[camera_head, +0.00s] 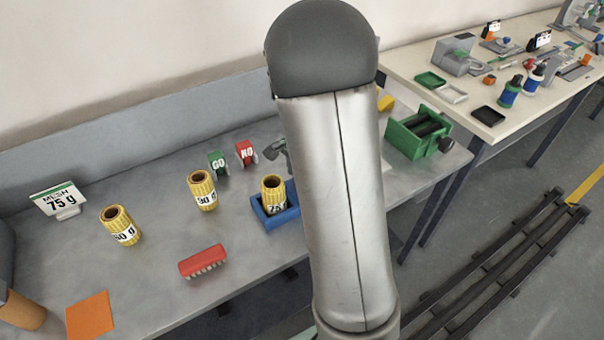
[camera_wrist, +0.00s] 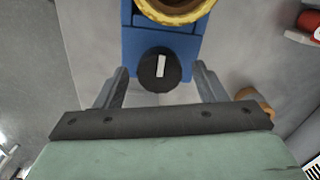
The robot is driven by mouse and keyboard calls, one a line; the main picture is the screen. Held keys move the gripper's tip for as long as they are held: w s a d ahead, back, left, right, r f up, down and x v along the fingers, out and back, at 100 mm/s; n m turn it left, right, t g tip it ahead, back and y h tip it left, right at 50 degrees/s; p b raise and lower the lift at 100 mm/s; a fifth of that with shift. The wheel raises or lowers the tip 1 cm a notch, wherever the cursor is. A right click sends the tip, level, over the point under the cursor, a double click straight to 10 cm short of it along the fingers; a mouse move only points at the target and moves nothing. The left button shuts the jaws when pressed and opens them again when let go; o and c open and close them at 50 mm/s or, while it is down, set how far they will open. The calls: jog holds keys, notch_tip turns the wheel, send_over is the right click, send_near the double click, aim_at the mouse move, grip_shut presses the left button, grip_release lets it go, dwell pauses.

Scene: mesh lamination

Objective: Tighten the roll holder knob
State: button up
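The blue roll holder (camera_head: 285,217) stands on the grey bench in the head view, with a yellow mesh roll (camera_head: 273,187) upright in it. My arm hides its right side there. In the wrist view the holder (camera_wrist: 140,45) and the roll's rim (camera_wrist: 176,14) show at the top. The round black knob (camera_wrist: 158,71) with a white mark, upright in the picture, is on the holder's near face. My gripper (camera_wrist: 160,66) is open, one finger on each side of the knob with gaps between. It is hidden in the head view.
Two other yellow rolls (camera_head: 121,226) (camera_head: 202,190) stand on the bench, left of the holder. A red brush-like block (camera_head: 203,261) lies in front. GO (camera_head: 218,163) and NO (camera_head: 246,153) blocks stand behind. A green box with rollers (camera_head: 419,134) is at the right.

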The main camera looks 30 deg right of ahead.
notch_tip(320, 180, up, 17)
jog(key=shift+r, duration=0.2)
dwell(0.4)
dwell(0.3)
